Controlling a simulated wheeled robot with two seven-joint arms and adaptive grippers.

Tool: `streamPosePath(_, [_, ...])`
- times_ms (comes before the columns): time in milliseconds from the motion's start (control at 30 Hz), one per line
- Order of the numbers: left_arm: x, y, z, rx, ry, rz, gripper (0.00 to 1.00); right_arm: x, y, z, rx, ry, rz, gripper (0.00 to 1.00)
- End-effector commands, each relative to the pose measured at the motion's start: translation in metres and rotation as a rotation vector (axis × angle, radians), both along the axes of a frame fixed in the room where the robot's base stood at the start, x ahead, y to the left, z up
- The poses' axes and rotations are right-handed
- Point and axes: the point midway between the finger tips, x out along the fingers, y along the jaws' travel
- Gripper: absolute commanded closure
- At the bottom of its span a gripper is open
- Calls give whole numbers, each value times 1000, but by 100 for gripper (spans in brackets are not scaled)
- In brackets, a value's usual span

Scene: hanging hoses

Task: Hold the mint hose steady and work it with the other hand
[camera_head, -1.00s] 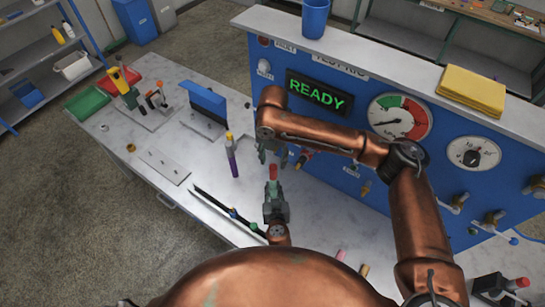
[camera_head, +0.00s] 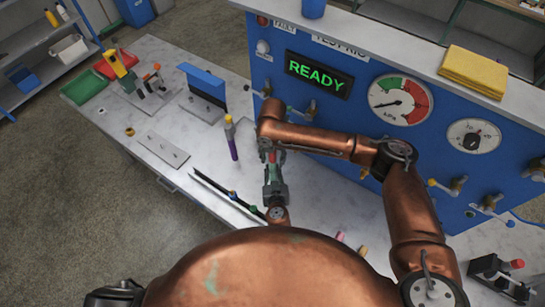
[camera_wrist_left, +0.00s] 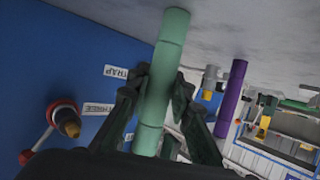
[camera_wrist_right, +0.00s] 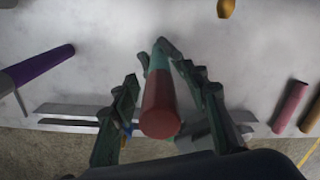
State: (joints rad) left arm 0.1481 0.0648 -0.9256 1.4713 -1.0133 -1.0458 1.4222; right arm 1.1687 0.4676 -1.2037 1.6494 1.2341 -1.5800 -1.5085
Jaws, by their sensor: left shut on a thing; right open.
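The mint hose (camera_wrist_left: 163,85) runs between the fingers of my left gripper (camera_wrist_left: 158,95), which is shut on it. In the head view my left gripper (camera_head: 275,190) holds it roughly upright over the bench, with its red end (camera_head: 272,157) on top. My right gripper (camera_head: 268,145) is above that end, partly hidden by my own right arm. In the right wrist view the red end (camera_wrist_right: 160,112) points toward the camera between the spread fingers of my right gripper (camera_wrist_right: 163,85). They are open, one on each side, with no clear contact.
A black rail (camera_head: 225,190) lies near the front edge. The blue test panel (camera_head: 335,130) with gauges and valves is behind. A pink hose (camera_wrist_right: 290,105) lies to the side.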

Motion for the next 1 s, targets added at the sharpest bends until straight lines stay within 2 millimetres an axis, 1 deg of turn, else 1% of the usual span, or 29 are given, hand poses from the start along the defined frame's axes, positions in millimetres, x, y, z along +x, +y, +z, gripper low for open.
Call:
streamPosePath(100, [0, 0, 1, 0, -1, 0, 100, 0, 0, 0, 0, 0, 0, 59])
streamPosePath(700, [0, 0, 1, 0, -1, 0, 100, 0, 0, 0, 0, 0, 0, 100])
streamPosePath(767, [0, 0, 1, 0, -1, 0, 100, 0, 0, 0, 0, 0, 0, 100])
streamPosePath(800, [0, 0, 1, 0, -1, 0, 100, 0, 0, 0, 0, 0, 0, 78])
streamPosePath(1000, [0, 0, 1, 0, -1, 0, 100, 0, 0, 0, 0, 0, 0, 64])
